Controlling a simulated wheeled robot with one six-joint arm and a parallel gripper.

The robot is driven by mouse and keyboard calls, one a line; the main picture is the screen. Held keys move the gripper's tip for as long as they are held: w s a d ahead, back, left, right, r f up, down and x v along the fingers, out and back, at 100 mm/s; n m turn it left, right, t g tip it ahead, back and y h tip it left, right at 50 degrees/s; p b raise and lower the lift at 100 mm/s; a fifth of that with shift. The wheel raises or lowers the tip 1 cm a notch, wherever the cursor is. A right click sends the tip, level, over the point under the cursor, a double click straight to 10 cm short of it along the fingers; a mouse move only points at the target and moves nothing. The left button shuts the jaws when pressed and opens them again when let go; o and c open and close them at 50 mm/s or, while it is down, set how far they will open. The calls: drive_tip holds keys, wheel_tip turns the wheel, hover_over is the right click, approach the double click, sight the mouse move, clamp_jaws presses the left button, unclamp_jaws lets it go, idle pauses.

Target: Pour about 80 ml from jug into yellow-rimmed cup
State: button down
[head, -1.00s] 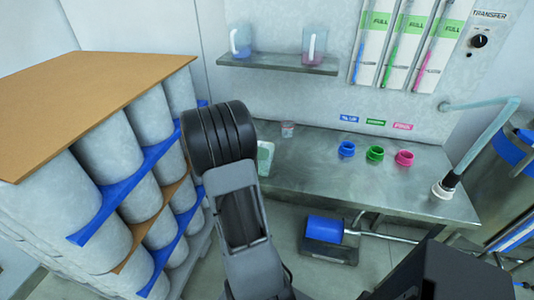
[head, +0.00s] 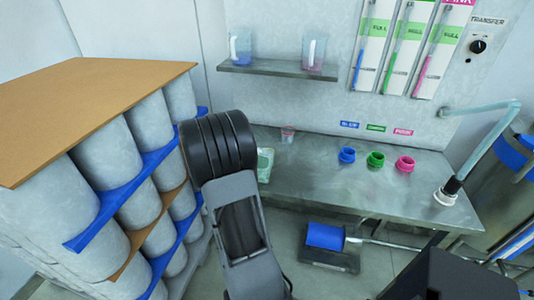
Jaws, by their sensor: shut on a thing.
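A pale green, translucent vessel (head: 265,164), perhaps the jug, shows at the left part of the steel bench, partly hidden behind my arm's dark joint. A small clear cup (head: 288,134) with a reddish tint stands on the bench near the wall. Its rim colour is too small to tell, and no yellow rim is plain to see. A jug with blue contents (head: 241,47) and a jug with pink contents (head: 313,51) stand on the wall shelf. My gripper is hidden behind my own arm, so its fingers and its hold cannot be seen.
The steel bench (head: 320,180) carries blue (head: 347,155), green (head: 376,160) and pink (head: 405,163) pots. A hose fitting (head: 446,195) stands at its right end. Stacked drums under a brown board (head: 90,105) crowd the left.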

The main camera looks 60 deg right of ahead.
drive_tip(key=s+a+f+m+g+h+b, duration=0.1)
drive_tip(key=a+f+m+h+b, duration=0.4)
drive_tip(key=b, duration=0.6)
drive_tip(key=shift+s+a+f+m+g, duration=0.3)
drive_tip(key=shift+s+a+f+m, duration=0.15)
drive_tip(key=shift+s+a+m, duration=0.4)
